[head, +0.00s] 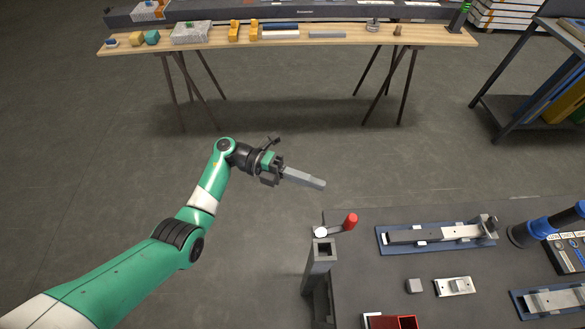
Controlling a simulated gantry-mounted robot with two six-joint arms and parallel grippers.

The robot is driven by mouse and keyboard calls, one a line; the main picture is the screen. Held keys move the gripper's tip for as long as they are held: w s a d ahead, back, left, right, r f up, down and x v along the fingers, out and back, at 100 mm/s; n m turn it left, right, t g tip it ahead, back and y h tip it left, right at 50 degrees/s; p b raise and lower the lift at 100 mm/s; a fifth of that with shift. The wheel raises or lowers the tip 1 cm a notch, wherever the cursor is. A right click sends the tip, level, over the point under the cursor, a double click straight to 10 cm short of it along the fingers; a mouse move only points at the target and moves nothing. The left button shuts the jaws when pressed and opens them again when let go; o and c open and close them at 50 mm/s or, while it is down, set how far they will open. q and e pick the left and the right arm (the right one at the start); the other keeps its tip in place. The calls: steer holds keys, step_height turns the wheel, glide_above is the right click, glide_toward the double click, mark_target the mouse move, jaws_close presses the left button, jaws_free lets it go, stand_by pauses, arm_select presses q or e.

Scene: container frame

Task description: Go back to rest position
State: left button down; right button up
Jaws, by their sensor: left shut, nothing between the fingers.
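My left gripper (305,179) is at the end of the green and white arm that comes in from the lower left. Its long grey fingers are shut with nothing between them. They point to the right over open floor, beyond the left far corner of the dark workbench (390,285) and clear of it. My right gripper does not show.
A grey post with a red-handled lever (350,221) stands at the bench's left corner. Blue-based fixtures (437,236), a small grey block (414,286) and a metal plate (455,287) are on the bench. A wooden table (290,41) with several parts stands at the back.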

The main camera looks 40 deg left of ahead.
arm_select(q)
steer(key=a+b, duration=0.2)
steer(key=a, duration=0.4)
steer(key=shift+w, duration=0.35)
steer(key=shift+a, duration=0.1)
